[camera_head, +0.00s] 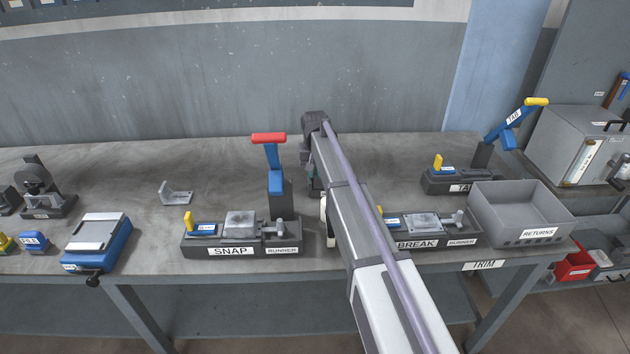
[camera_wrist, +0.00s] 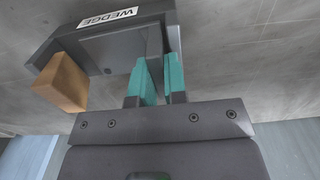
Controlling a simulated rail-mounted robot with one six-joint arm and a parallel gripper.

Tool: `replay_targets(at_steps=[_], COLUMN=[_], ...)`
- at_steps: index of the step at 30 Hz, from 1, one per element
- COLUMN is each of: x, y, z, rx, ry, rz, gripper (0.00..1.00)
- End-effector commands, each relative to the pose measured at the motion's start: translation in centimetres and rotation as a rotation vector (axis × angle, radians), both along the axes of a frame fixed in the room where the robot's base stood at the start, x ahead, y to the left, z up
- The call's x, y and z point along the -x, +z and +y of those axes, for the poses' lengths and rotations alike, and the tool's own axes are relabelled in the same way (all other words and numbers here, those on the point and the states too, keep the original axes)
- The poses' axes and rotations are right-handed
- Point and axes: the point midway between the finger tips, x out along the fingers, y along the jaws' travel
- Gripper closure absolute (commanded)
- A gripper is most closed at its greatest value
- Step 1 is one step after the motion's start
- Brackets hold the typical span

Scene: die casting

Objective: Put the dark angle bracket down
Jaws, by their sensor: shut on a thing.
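In the wrist view my gripper (camera_wrist: 160,72) has its teal fingers shut on the upright leg of a dark angle bracket (camera_wrist: 155,48). Its other leg appears to lie against a dark block labelled WEDGE (camera_wrist: 60,42), though the edges between them are hard to tell. A tan wooden block (camera_wrist: 62,82) is at that dark block's end. In the head view my gripper (camera_head: 312,176) is mostly hidden behind my arm, low over the table (camera_head: 225,160) right of the red-handled lever (camera_head: 272,165). The bracket cannot be made out there.
A light angle bracket (camera_head: 175,194) lies on the table at left. The SNAP fixture (camera_head: 205,243) and BREAK fixture (camera_head: 450,235) stand along the front edge on either side of my arm. A RETURNS bin (camera_head: 522,215) is at right. The table between the light bracket and the lever is clear.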

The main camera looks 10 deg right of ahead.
Motion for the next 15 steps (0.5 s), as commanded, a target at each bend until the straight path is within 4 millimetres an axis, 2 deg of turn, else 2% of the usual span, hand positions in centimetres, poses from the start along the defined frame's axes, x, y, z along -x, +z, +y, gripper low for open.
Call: replay_targets(at_steps=[11,12,15], x=[0.01,0.01,0.04], y=[-0.55,-0.38,-0.37], z=[0.0,0.0,0.03], rx=[0.0,0.0,0.0], ry=[0.0,0.0,0.0], rz=[0.0,0.0,0.001], gripper=[1.0,0.84,0.74])
